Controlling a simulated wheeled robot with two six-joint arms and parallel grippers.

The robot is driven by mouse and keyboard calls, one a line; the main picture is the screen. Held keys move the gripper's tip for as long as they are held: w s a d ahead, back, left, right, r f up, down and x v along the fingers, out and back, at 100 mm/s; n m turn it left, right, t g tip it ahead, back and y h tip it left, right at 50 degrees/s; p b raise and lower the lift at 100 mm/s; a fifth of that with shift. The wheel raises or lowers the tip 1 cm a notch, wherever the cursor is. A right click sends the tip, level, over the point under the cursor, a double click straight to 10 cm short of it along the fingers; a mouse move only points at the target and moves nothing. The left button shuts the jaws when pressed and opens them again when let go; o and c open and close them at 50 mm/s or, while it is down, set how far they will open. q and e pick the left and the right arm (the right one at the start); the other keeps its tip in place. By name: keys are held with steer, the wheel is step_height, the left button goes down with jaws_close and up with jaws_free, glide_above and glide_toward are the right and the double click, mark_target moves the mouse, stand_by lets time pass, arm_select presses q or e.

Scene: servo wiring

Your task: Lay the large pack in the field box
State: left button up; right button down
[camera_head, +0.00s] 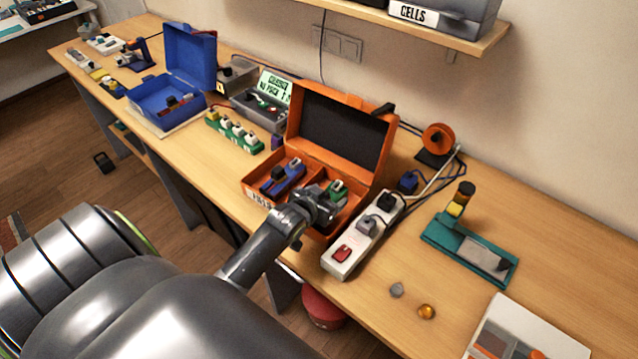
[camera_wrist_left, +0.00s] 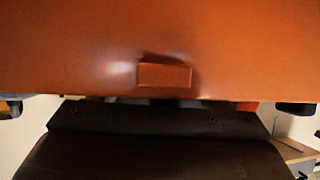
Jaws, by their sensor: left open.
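The orange field box (camera_head: 247,184) stands open on the workbench, its dark-lined lid raised at the back. A blue pack with dark parts (camera_head: 283,178) sits in its left compartment. A green piece with a light top (camera_head: 337,187) shows in the right compartment, partly behind my gripper. I cannot tell which of these is the large pack. My left gripper (camera_head: 318,205) is at the box's front right, close to the green piece, open with nothing seen between its fingers. In the left wrist view an orange box surface with a small latch tab (camera_wrist_left: 165,75) fills the upper part.
A white power strip (camera_head: 350,250) with plugs runs just right of the box. A green charger row (camera_head: 235,134) and an open blue box (camera_head: 165,92) stand to the left. A teal stand (camera_head: 455,240) and two small round items are on the right.

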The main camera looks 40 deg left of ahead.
arm_select(q)
steer(key=a+b+v, duration=0.1)
steer(key=v, duration=1.1)
steer(key=shift+d, duration=0.45)
steer(key=s+d+f+g, duration=0.1)
steer(key=s+f+g, duration=0.25)
steer(key=s, duration=0.65)
steer(key=s+d+f+g, duration=0.15)
steer(key=s+g, duration=0.35)
steer(key=s, duration=0.5)
step_height(320, 180, down, 29)
steer(key=a+g+b, duration=0.1)
steer(key=a+b, duration=0.1)
steer(key=b, duration=0.1)
steer(key=s+d+f+g+b, duration=0.1)
steer(key=s+f, duration=1.3)
steer(key=f, duration=0.2)
steer(key=shift+s+f+b, duration=0.2)
steer(key=shift+s+b, duration=0.1)
steer(key=shift+b, duration=0.05)
